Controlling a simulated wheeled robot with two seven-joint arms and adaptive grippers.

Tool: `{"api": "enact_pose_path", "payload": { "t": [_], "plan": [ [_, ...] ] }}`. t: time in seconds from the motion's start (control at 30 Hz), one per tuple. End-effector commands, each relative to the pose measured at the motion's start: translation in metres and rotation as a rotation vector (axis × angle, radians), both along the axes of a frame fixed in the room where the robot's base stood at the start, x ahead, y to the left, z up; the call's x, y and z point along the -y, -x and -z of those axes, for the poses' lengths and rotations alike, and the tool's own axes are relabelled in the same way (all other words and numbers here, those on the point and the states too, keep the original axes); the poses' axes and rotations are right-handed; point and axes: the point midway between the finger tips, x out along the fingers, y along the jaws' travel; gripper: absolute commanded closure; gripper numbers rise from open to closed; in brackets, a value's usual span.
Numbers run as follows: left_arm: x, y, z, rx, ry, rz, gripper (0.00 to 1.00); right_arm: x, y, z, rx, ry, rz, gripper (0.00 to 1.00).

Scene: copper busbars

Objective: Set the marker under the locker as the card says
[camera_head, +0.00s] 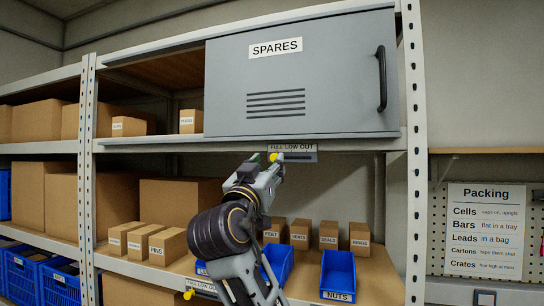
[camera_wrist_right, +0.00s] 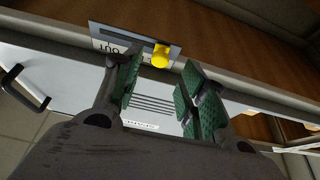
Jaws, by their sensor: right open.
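Under the grey locker (camera_head: 330,90) labelled SPARES, a small plate (camera_head: 300,157) reads FULL LOW OUT and has a dark slot. The yellow marker (camera_head: 273,157) sits at the slot's left part, beside FULL. In the right wrist view the marker (camera_wrist_right: 160,55) stands out from the plate (camera_wrist_right: 103,36), which shows rotated. My right gripper (camera_head: 262,178) is just below the marker. In the wrist view its open green-padded fingers (camera_wrist_right: 160,75) lie either side of the marker in the picture; I cannot tell whether they touch it. My left gripper is not in view.
A Packing card (camera_head: 486,230) hangs on the right wall. The lower shelf has cartons (camera_head: 328,234) and blue bins (camera_head: 338,274). Another yellow marker (camera_head: 188,295) shows on the lower shelf's front edge. The shelf upright (camera_head: 415,200) stands right of my arm.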

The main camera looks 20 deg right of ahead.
Motion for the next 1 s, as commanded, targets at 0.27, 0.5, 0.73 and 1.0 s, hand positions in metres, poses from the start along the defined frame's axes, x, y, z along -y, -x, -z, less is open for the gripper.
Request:
{"api": "enact_pose_path", "payload": {
  "t": [0.27,0.5,0.73,1.0],
  "plan": [
    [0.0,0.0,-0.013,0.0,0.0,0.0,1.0,0.015,-0.022,-0.012,-0.002,0.001,0.002,0.58],
    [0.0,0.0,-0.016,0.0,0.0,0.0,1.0,0.021,-0.03,-0.016,0.0,-0.002,0.001,0.58],
    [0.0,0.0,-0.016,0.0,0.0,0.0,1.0,0.021,-0.031,-0.015,0.0,-0.002,0.001,0.58],
    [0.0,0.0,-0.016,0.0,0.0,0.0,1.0,0.021,-0.031,-0.015,0.0,-0.002,0.001,0.81]
  ]
}}
